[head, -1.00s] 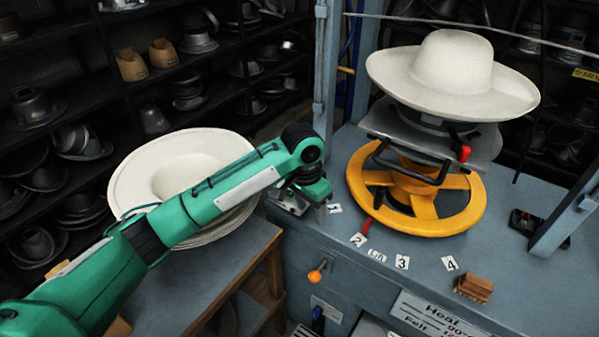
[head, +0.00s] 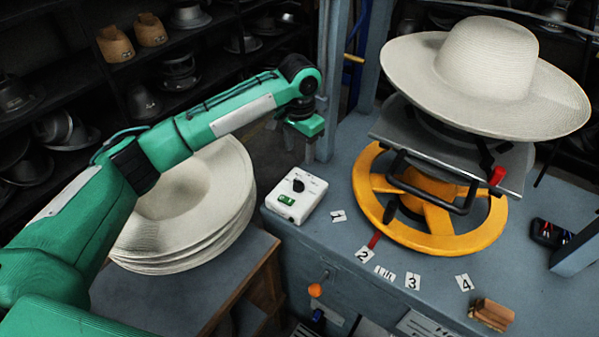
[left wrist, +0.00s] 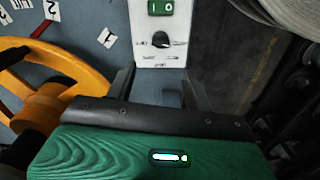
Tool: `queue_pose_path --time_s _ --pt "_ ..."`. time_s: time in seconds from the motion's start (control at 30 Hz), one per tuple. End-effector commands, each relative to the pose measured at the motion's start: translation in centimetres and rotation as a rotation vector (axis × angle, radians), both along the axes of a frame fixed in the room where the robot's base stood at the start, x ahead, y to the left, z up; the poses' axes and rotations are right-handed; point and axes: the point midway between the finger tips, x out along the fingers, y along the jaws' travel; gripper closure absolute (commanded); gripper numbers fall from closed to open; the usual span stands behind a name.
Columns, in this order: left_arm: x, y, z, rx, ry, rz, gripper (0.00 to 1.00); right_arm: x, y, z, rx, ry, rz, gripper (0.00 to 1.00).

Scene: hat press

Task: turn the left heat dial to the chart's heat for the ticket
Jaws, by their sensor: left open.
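The left heat dial (head: 298,186) is a small black knob on a white control box (head: 286,213) with a green switch (head: 287,200), at the left corner of the blue bench. The dial (left wrist: 160,40) and green switch (left wrist: 161,7) also show in the left wrist view; the dial's marks are too small to read. My left gripper (head: 309,153) is open and empty, behind and above the box, apart from the dial. In the left wrist view its fingers (left wrist: 160,92) point toward the box. A chart (head: 425,325) is cut off at the bottom edge. No ticket is readable.
A white hat (head: 490,60) sits on the press above a yellow handwheel (head: 440,236), right of the box. Stacked cream hats (head: 180,200) stand on a side table at left. Number cards and a brown brush (head: 492,313) lie on the bench.

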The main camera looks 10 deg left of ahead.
Motion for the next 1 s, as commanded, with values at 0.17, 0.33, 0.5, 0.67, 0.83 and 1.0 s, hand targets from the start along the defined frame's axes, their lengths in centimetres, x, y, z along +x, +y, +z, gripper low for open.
queue_pose_path --time_s 0.17,0.33,0.5,0.67,0.83,1.0 --pt "0.0 0.1 -3.8 0.002 0.003 0.001 0.47 -2.5 -0.8 0.7 -0.009 0.033 0.002 0.27" --pt "0.0 0.1 -7.3 0.002 0.001 0.002 0.47 -1.6 -0.9 1.2 -0.011 0.021 0.003 0.27" --pt "0.0 0.0 -9.8 0.001 0.001 0.000 0.47 0.5 -0.7 1.6 -0.008 -0.007 0.003 0.27" --pt "0.0 0.0 -10.9 0.000 -0.001 0.000 0.47 0.5 -0.5 1.7 -0.005 -0.007 0.002 0.27" --pt "0.0 0.0 -11.1 0.000 -0.001 0.000 0.47 -0.3 0.0 1.7 0.000 0.003 0.001 0.27" --pt "0.0 0.0 -11.1 0.000 -0.001 0.000 0.55 -0.9 0.2 1.6 0.003 0.011 0.000 0.27"
